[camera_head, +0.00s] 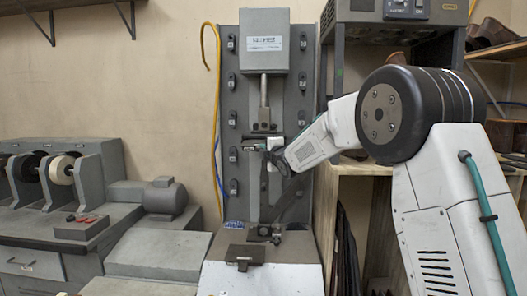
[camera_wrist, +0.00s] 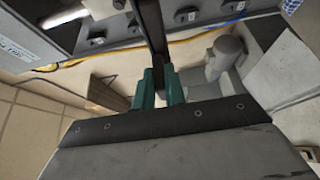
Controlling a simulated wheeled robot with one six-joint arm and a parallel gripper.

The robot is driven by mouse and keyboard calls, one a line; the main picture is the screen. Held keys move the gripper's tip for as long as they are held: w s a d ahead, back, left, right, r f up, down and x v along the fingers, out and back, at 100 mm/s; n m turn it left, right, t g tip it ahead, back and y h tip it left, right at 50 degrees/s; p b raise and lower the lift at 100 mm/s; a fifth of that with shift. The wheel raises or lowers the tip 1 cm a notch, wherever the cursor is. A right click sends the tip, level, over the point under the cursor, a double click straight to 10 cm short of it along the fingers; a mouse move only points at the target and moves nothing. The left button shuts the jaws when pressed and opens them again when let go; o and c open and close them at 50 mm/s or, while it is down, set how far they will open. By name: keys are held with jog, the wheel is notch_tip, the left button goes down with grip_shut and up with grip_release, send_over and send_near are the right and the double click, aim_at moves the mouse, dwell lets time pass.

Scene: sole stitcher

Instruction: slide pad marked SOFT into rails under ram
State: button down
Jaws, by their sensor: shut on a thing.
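My gripper (camera_head: 262,146) is in front of the grey machine's back panel, just below the dark block at the lower end of the ram (camera_head: 264,95). In the wrist view its teal fingers (camera_wrist: 160,80) are shut on a thin dark piece (camera_wrist: 155,28), seen nearly edge-on. No marking can be read on this piece, so I cannot tell whether it is the SOFT pad. A dark fitting (camera_head: 265,234) stands on the machine's bed below the ram. I cannot make out rails clearly. A dark flat plate (camera_head: 245,253) lies at the bed's front, its marking unreadable.
The back panel (camera_head: 243,180) carries rows of small dark knobs close to my gripper. A yellow hose (camera_head: 219,110) hangs at its left. A grey motor (camera_head: 165,197) and a bench with grinding wheels (camera_head: 62,169) stand left. Wooden shelving (camera_head: 365,168) stands right, behind my arm.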

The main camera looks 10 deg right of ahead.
jog(key=shift+w+r, duration=0.15)
jog(key=shift+w+d, duration=0.3)
jog(key=shift+w, duration=0.55)
jog(key=shift+w, duration=0.15)
jog(key=shift+w+d, duration=0.2)
jog(key=shift+w, duration=0.3)
jog(key=shift+w+d, duration=0.2)
jog(key=shift+w, duration=0.3)
jog(key=shift+w, duration=0.1)
jog(key=shift+w+d, duration=0.3)
jog(key=shift+w, duration=0.6)
jog(key=shift+w+d, duration=0.3)
jog(key=shift+w, duration=0.6)
jog(key=shift+w, duration=0.1)
jog(key=shift+w+d, duration=0.15)
jog(key=shift+w, duration=0.35)
jog(key=shift+w, duration=0.1)
